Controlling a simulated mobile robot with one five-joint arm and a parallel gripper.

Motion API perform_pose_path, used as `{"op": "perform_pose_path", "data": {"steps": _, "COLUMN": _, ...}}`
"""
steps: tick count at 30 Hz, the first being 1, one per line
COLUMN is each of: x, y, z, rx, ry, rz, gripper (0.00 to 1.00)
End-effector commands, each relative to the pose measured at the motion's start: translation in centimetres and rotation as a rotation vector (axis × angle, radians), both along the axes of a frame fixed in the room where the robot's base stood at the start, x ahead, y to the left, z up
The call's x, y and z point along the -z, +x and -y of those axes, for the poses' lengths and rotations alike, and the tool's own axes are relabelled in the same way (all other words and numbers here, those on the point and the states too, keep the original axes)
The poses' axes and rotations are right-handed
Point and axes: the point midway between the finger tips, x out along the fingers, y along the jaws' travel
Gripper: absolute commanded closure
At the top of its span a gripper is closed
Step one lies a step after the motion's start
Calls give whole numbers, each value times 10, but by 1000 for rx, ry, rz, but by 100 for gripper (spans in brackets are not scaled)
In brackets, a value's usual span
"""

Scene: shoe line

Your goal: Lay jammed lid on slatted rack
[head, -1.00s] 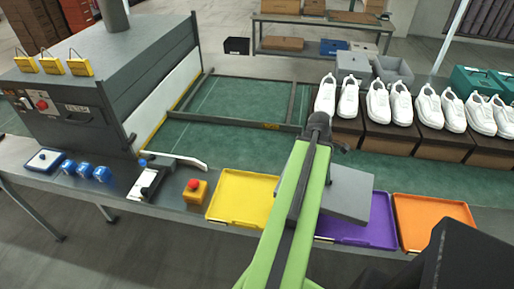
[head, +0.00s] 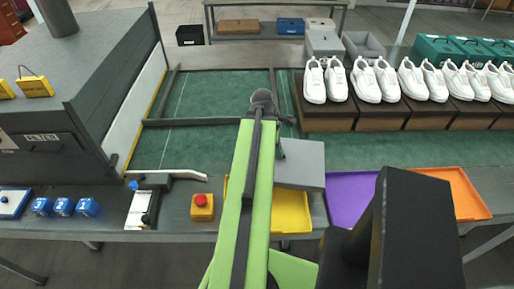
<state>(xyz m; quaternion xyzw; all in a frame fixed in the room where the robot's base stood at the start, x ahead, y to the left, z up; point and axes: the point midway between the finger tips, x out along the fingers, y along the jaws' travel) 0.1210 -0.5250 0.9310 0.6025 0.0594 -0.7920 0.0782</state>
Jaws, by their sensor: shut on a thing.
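The jammed lid (head: 302,166) is a flat grey panel, held raised in front of the green belt. In the head view it overlaps the back of the yellow tray. My gripper (head: 281,150) is at the lid's left edge, shut on it. The fingers are mostly hidden behind my green arm, so the exact grip does not show. I cannot make out a slatted rack in this view.
A yellow tray (head: 290,212), a purple tray (head: 345,207) and an orange tray (head: 458,190) line the front edge. White shoes (head: 375,80) stand on brown boxes (head: 380,117) at right. A red-button box (head: 203,207) and a grey machine (head: 75,75) are at left.

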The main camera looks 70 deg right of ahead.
Motion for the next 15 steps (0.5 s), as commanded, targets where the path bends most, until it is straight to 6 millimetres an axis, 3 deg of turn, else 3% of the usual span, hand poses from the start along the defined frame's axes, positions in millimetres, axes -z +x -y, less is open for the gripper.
{"op": "perform_pose_path", "data": {"steps": 9, "x": -3, "y": 37, "z": 92, "rx": -149, "ry": 0, "rz": 0, "gripper": 100}}
{"op": "perform_pose_path", "data": {"steps": 15, "x": -1, "y": 43, "z": 103, "rx": -180, "ry": 0, "rz": 0, "gripper": 100}}
